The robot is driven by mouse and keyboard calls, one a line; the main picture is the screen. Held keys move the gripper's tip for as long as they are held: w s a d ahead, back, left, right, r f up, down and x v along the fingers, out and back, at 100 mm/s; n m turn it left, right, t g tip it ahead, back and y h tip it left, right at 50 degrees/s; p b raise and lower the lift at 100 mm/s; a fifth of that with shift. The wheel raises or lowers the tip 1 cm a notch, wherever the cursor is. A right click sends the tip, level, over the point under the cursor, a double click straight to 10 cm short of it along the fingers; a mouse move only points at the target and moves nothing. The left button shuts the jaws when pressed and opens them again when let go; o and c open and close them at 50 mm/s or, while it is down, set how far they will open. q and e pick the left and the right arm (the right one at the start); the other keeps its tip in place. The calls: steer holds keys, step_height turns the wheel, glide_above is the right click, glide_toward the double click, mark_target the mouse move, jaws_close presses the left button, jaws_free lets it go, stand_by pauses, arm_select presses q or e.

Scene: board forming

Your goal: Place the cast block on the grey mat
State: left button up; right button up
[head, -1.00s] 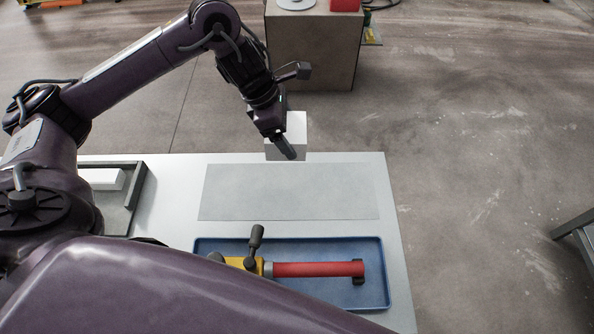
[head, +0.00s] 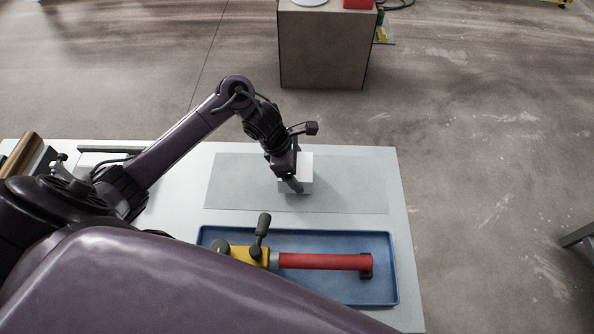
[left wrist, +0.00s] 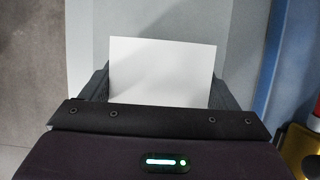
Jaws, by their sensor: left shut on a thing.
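The cast block is a plain white block (head: 304,172). My left gripper (head: 292,185) is shut on it, with a finger across its near left side in the head view. The block is over the middle of the grey mat (head: 235,185), a thin flat rectangle on the white table. I cannot tell whether its underside touches the mat. In the left wrist view the block (left wrist: 162,70) sits between the two dark fingers (left wrist: 162,92). My right gripper is not in view.
A blue tray (head: 390,285) in front of the mat holds a tool with a red tube (head: 325,261) and a yellow body (head: 245,253). A brown cabinet (head: 322,50) stands beyond the table. The mat's right part is clear.

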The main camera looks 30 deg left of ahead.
arm_select(q)
steer(key=shift+f, duration=0.65)
steer(key=o, duration=1.3)
steer(key=shift+a, duration=0.1)
steer(key=v, duration=1.1)
steer(key=shift+b, duration=0.3)
steer(key=shift+s+r, duration=0.1)
steer(key=shift+r, duration=0.4)
